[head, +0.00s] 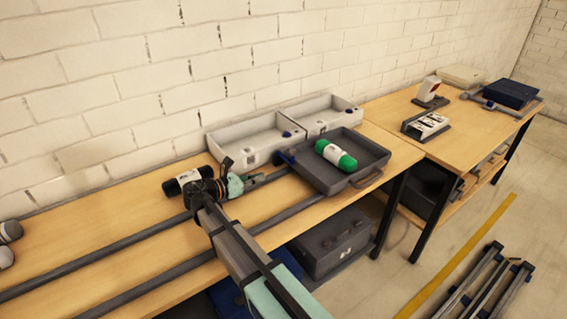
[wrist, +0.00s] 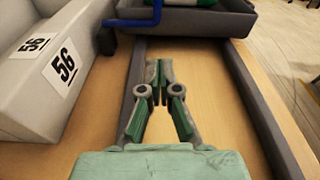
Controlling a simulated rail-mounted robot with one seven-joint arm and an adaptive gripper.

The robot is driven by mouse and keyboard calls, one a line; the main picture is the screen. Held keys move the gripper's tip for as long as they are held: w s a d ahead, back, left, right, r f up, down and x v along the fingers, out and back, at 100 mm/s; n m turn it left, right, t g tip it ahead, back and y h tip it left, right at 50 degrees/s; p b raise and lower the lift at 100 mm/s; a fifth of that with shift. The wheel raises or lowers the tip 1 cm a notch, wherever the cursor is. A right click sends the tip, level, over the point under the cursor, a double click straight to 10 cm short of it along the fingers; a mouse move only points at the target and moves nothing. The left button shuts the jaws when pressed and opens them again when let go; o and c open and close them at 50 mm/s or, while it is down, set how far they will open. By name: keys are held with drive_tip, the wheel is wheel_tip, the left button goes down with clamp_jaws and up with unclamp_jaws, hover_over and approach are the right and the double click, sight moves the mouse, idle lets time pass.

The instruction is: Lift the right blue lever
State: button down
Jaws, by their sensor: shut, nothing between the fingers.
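A blue lever (head: 285,157) sticks out at the left end of a dark grey tray (head: 372,171). A blue bar also shows at the top of the wrist view (wrist: 130,23), beside the tray's near edge. Small blue parts sit on the right ends of the two pale bins, one on the left bin (head: 287,134) and one on the right bin (head: 358,109). I cannot tell which is the right lever. My gripper (head: 260,178) is shut and empty, low between the rails, short of the tray and apart from the blue bar. In the wrist view its fingertips (wrist: 159,72) are close together.
A green and white bottle (head: 337,156) lies in the tray. The pale bin labelled 56 (wrist: 98,20) stands close on the left. Dark rails (head: 95,250) run along the wooden bench (head: 120,217). A second table (head: 450,125) with devices stands to the right.

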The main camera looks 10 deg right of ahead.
drive_tip(key=shift+d, duration=0.15)
drive_tip(key=p, duration=0.2)
approach(292, 158)
drive_tip(key=d+f, duration=0.2)
drive_tip(key=w+d+f, duration=0.1)
drive_tip(key=d+f, duration=0.1)
drive_tip(key=f, duration=0.1)
drive_tip(key=shift+w+d, duration=0.2)
drive_tip(key=shift+w, duration=0.05)
drive_tip(key=r, duration=0.1)
drive_tip(key=d+r, duration=0.1)
drive_tip(key=shift+w+d+r, duration=0.25)
drive_tip(key=shift+w+r, duration=0.05)
drive_tip(key=shift+w, duration=0.1)
drive_tip(key=shift+w+d+r, duration=0.15)
drive_tip(key=shift+d+r, duration=0.05)
drive_tip(key=shift+r, duration=0.3)
drive_tip(key=shift+d+p, duration=0.1)
drive_tip(key=shift+p, duration=0.3)
